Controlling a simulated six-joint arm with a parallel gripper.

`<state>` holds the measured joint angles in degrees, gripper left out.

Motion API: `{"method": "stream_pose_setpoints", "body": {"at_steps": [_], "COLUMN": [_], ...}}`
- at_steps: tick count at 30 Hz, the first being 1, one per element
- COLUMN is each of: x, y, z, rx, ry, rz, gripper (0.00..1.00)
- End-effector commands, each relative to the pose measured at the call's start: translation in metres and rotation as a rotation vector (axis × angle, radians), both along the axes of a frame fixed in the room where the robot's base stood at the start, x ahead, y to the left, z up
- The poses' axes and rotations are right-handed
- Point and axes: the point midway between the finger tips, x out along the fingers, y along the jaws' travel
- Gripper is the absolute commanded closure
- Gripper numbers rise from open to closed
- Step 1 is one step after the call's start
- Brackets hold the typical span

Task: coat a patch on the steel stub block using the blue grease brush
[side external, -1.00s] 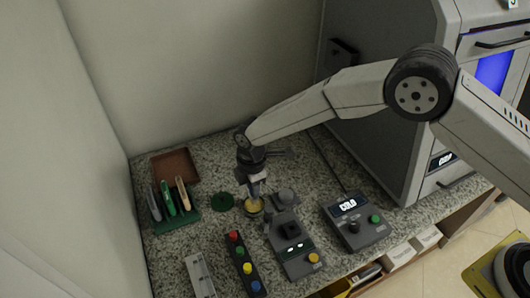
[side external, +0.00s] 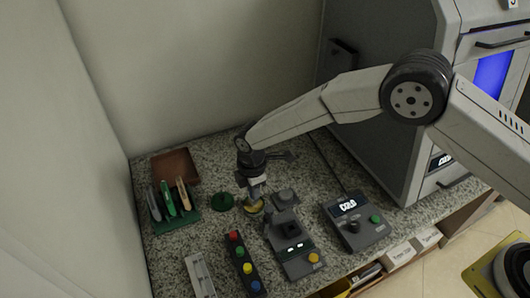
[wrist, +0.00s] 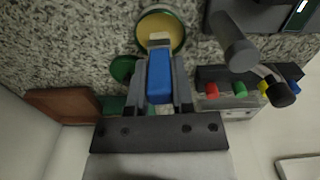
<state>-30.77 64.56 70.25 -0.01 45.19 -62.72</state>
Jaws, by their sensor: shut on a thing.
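My gripper (wrist: 161,85) is shut on the blue grease brush (wrist: 160,78), with one finger on each side of its handle. The pale bristle end (wrist: 160,38) points into or over a round pot with a yellow inside (wrist: 172,22); I cannot tell whether it touches the contents. In the side view my gripper (side external: 256,194) is directly above the pot (side external: 254,207), which it partly hides. A long light-grey metal block (side external: 200,275) lies at the front left of the bench and may be the steel stub block.
A green lid (side external: 222,202) lies left of the pot. A green holder (side external: 178,222) with several tools and a brown tray (side external: 175,166) are further left. A strip with coloured knobs (side external: 243,265), a grey device (side external: 292,247) and a control box (side external: 355,222) stand in front and right.

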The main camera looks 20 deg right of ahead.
Motion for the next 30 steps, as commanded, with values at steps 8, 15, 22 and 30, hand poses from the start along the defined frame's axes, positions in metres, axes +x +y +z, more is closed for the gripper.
{"method": "stream_pose_setpoints", "body": {"at_steps": [8, 15, 22, 30], "x": [0.0001, 0.0001, 0.0002, 0.0002], "y": [0.0, 0.0001, 0.0001, 0.0001], "z": [-0.0015, -0.0036, -0.0054, -0.0077], "rx": [0.0, 0.0, 0.0, 0.0], "ry": [0.0, 0.0, 0.0, 0.0], "rz": [0.0, 0.0, 0.0, 0.0], "gripper": [1.0, 1.0, 1.0, 1.0]}}
